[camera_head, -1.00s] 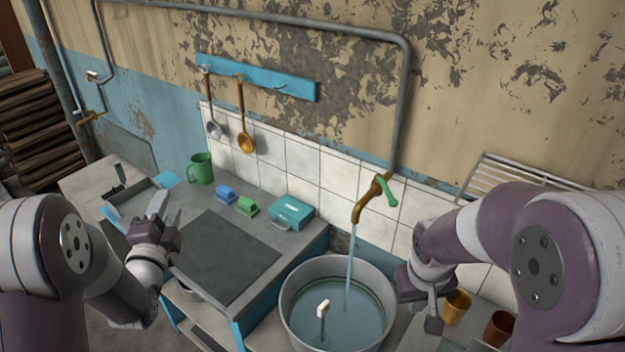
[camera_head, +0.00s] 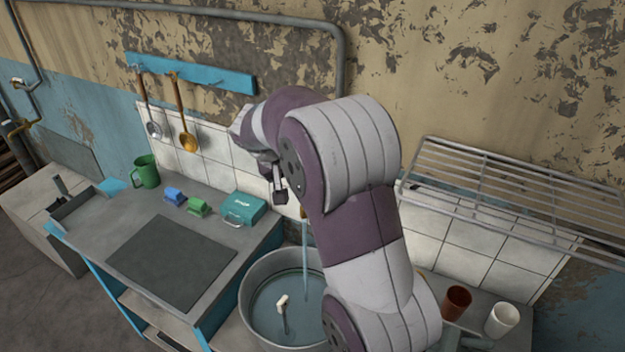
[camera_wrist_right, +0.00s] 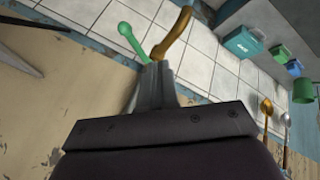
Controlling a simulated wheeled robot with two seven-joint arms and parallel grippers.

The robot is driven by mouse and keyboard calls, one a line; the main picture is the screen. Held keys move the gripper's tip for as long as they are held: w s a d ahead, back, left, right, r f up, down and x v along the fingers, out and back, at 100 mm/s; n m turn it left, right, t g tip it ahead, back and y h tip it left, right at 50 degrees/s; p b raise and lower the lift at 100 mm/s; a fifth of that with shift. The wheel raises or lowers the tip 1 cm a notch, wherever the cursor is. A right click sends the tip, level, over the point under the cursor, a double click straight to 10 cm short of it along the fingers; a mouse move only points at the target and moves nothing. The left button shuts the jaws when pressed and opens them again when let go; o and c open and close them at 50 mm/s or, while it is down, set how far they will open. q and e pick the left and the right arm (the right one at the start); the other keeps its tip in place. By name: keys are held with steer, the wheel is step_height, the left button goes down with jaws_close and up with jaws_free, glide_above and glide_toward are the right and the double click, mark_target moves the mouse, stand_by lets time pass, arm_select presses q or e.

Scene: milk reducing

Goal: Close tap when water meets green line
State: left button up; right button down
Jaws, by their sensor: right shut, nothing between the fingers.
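Water still runs in a thin stream (camera_head: 305,245) from the tap into the round metal basin (camera_head: 246,285). My right arm hides most of the tap in the head view; only a bit of its spout shows. In the right wrist view, the brown tap (camera_wrist_right: 177,32) and its green handle (camera_wrist_right: 129,38) lie just beyond my right gripper (camera_wrist_right: 157,68), which is shut and empty. My right gripper also shows in the head view (camera_head: 279,193). The water (camera_head: 268,308) stands well up in the basin, but I cannot make out the green line clearly. My left gripper is out of view.
A white-headed stick (camera_head: 282,301) stands in the water. On the counter left of the basin are a teal box (camera_head: 246,207), small blue and green blocks and a green mug (camera_head: 146,170). Cups stand at right below a wire rack (camera_head: 510,190).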

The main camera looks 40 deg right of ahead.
steer(key=d+f+p, duration=0.3)
steer(key=d+f, duration=0.3)
steer(key=d, duration=0.1)
steer(key=shift+w+d+f+p, duration=0.15)
steer(key=shift+w+f+p, duration=0.1)
steer(key=shift+f+p, duration=0.15)
steer(key=d+n, duration=0.1)
steer(key=s+d+n+t+y, duration=0.1)
steer(key=d+n+t+b, duration=0.1)
steer(key=d+n, duration=0.1)
steer(key=shift+s, duration=0.35)
